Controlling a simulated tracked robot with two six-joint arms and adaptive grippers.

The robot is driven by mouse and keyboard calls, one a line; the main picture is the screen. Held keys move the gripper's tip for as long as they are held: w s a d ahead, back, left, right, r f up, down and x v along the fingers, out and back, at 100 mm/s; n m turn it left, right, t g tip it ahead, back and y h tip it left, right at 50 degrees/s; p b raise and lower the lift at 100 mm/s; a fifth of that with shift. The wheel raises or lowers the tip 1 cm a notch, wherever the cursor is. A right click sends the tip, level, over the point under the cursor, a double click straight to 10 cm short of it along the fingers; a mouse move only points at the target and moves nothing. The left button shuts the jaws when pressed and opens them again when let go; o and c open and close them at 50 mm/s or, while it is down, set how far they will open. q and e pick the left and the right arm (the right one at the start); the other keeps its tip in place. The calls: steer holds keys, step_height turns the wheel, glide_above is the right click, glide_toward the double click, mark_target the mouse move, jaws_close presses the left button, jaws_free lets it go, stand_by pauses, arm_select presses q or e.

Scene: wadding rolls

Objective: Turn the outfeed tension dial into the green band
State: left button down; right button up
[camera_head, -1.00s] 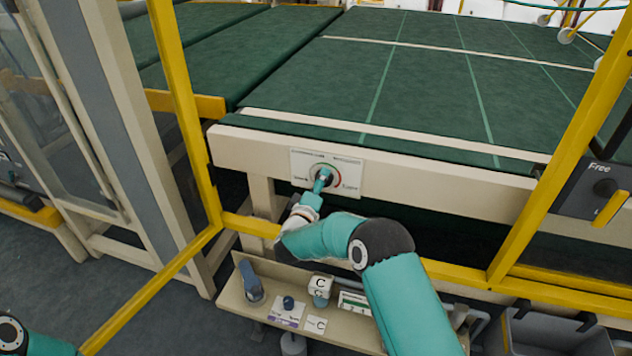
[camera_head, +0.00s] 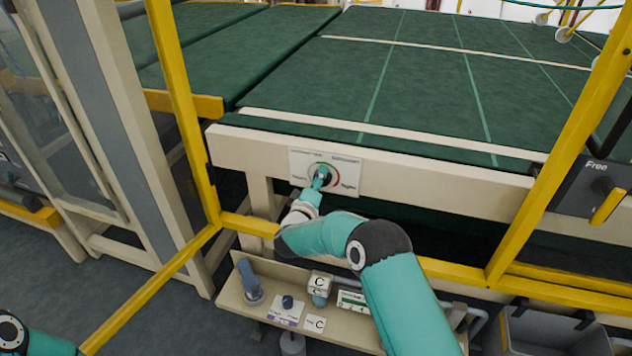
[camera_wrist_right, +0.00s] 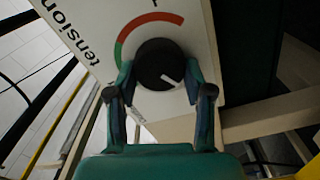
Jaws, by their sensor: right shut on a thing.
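The outfeed tension dial is a black round knob (camera_wrist_right: 158,62) on a white label plate (camera_head: 349,180) at the front beam of the green-topped table. In the right wrist view its white mark points to the lower right. The green band (camera_wrist_right: 118,55) is at the left end of the printed arc, with red (camera_wrist_right: 150,20) over the top, so the mark is away from the green. My right gripper (camera_head: 321,181) is shut on the dial, one finger on each side. In the head view it hides part of the knob. My left gripper is out of view.
Yellow guard rails (camera_head: 182,110) frame the beam on both sides and below. A shelf (camera_head: 232,300) under the beam carries a grey-blue item, a small knob and lettered blocks. A panel marked Free (camera_head: 590,185) with a yellow handle is at the right. A grey bin (camera_head: 560,335) stands below.

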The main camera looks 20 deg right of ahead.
steer(key=shift+d+f, duration=0.15)
stand_by(0.5)
steer(key=shift+m+b, duration=0.3)
steer(key=m+b, duration=0.6)
steer(key=m, duration=0.2)
steer(key=m+b, duration=0.7)
steer(key=m, duration=0.1)
steer(key=m+b, duration=0.6)
steer(key=m, duration=0.3)
steer(key=shift+s+d+b, duration=0.25)
steer(key=shift+b, duration=0.1)
